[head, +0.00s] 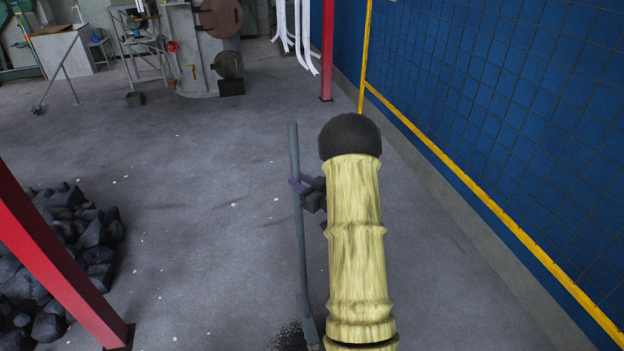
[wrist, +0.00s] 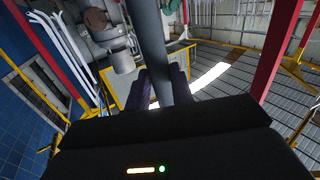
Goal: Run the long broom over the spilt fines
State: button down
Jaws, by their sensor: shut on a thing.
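The long broom (head: 300,245) is a grey pole standing nearly upright in the head view, with its lower end by the bottom edge. My gripper (head: 300,184) is shut around the upper part of its handle, with purple fingers. In the wrist view the handle (wrist: 148,40) runs up between the two fingers (wrist: 160,88). The spilt fines (head: 287,337) are a dark speckled patch on the floor at the bottom edge, just left of the broom's lower end. The broom's head is not clearly seen, and I cannot tell whether it touches the fines.
A heap of dark lumps (head: 65,235) lies at the left behind a slanting red post (head: 55,260). A blue tiled wall (head: 500,100) with a yellow rail (head: 480,200) bounds the right. Machinery (head: 195,50) and another red post (head: 327,50) stand farther back. The grey floor (head: 200,180) between is mostly clear, with small pale flecks.

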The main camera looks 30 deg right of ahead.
jog(key=w+a+p, duration=0.1)
jog(key=w+a, duration=0.1)
jog(key=a, duration=0.7)
jog(key=w+a+p, duration=0.1)
jog(key=w+a, duration=0.2)
jog(key=a, duration=0.6)
jog(key=shift+p, duration=0.3)
jog(key=shift+w+d+r+b, duration=0.1)
jog(key=shift+d+b, duration=0.2)
jog(key=shift+f+b, duration=2.9)
jog(key=shift+f, duration=0.25)
jog(key=w+a+b, duration=0.3)
jog(key=w+a, duration=0.1)
jog(key=a, duration=0.9)
jog(key=shift+a, duration=0.3)
jog(key=shift+s+r, duration=0.1)
jog(key=shift+r, duration=0.05)
